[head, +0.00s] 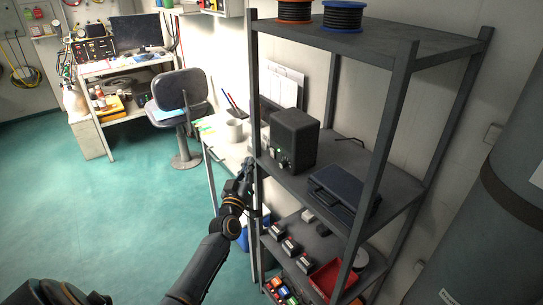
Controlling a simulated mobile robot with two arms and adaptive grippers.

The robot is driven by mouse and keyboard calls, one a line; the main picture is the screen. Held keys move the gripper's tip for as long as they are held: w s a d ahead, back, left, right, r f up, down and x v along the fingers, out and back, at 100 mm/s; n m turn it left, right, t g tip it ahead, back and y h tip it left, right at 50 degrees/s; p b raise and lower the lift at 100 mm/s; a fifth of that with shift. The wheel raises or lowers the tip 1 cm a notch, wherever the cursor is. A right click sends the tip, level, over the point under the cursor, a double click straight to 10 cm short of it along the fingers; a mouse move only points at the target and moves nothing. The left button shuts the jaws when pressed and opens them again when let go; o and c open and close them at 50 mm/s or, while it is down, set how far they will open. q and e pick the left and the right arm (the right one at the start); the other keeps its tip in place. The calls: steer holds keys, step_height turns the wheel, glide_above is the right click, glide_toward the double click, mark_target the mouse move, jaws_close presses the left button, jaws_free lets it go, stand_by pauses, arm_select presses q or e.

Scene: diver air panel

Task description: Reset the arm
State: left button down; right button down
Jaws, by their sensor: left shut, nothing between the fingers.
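My left arm reaches up from the bottom of the head view. Its gripper (248,164) is shut and empty, close to the left front post of the dark metal shelf rack (256,100). It is about level with the middle shelf, and I cannot tell whether it touches the post. A black box with knobs (293,138) stands on that shelf, to the right of the gripper. My right gripper is not in view.
A white desk (211,142) with a white mug (234,130) stands behind the gripper. A dark flat case (342,190) lies on the middle shelf; a red bin (328,280) sits lower. An office chair (181,105) stands farther back. Green floor (130,215) is open on the left.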

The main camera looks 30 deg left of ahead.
arm_select(q)
steer(key=s+d+f+m+g+h, duration=0.2)
steer(key=d+f, duration=0.1)
steer(key=f, duration=0.7)
steer(key=s+d+f+m+g+h, duration=0.1)
steer(key=s+d+f+g, duration=0.15)
steer(key=f, duration=0.75)
steer(key=s+d+f+m+g+h, duration=0.15)
steer(key=s+d+f, duration=0.25)
steer(key=s+f, duration=0.45)
steer(key=s+d+f+m+g+h, duration=0.15)
steer(key=s+d+f+g, duration=0.35)
steer(key=f, duration=0.7)
steer(key=s+d+f+m+g, duration=0.1)
steer(key=s+f, duration=0.4)
steer(key=s, duration=0.7)
steer(key=s+d+f+m+g, duration=0.2)
steer(key=s+d+f+g, duration=0.1)
steer(key=s, duration=0.9)
steer(key=s+d+f+m+g, duration=0.1)
steer(key=s+d+f+g, duration=0.2)
steer(key=s+f, duration=0.5)
steer(key=s, duration=0.5)
steer(key=shift+d+m+h, duration=0.2)
steer(key=shift+m+h, duration=0.1)
steer(key=shift+m, duration=0.1)
